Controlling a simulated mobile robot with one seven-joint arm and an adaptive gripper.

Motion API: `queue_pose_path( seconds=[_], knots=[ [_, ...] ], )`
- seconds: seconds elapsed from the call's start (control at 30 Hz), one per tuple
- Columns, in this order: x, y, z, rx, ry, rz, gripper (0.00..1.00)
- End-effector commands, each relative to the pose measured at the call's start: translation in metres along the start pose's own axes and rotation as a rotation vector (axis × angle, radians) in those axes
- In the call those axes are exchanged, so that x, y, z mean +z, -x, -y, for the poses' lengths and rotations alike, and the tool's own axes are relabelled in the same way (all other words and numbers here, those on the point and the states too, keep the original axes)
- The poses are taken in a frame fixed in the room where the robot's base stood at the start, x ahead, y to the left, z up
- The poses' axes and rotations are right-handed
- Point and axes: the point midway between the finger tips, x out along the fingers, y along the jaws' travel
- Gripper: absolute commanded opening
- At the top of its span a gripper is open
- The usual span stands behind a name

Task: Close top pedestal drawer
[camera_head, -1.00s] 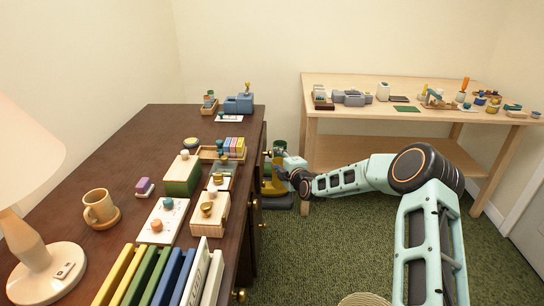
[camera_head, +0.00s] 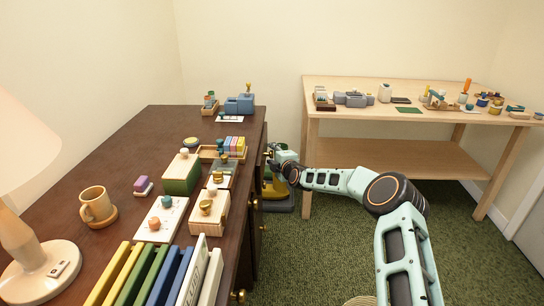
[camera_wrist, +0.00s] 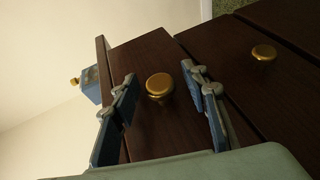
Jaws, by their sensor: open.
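The top pedestal drawer (camera_wrist: 150,52) shows its dark wood front in the wrist view, just below the desktop edge. Its round brass knob (camera_wrist: 159,85) sits between my two open fingers. My gripper (camera_wrist: 159,73) is open, with a finger on each side of the knob and gaps to both. In the head view my gripper (camera_head: 272,160) is small and partly hidden at the right side of the dark desk (camera_head: 105,150). How far the drawer stands out is hard to tell.
A lower drawer with another brass knob (camera_wrist: 263,52) is beside it in the wrist view. A yellow and black object (camera_head: 279,190) stands on the floor below my gripper. A light wood workbench (camera_head: 400,150) is to the right. Green carpet (camera_head: 310,250) lies free between.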

Motion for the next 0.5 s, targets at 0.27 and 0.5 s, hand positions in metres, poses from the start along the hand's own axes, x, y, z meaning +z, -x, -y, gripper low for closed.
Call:
queue_pose_path(
  seconds=[0.27,0.5],
  knots=[
    [0.0,0.0002,-0.0001,0.0,0.0,0.0,0.23],
    [0.0,0.0003,0.0,0.0,0.0,0.0,0.0]
  ],
)
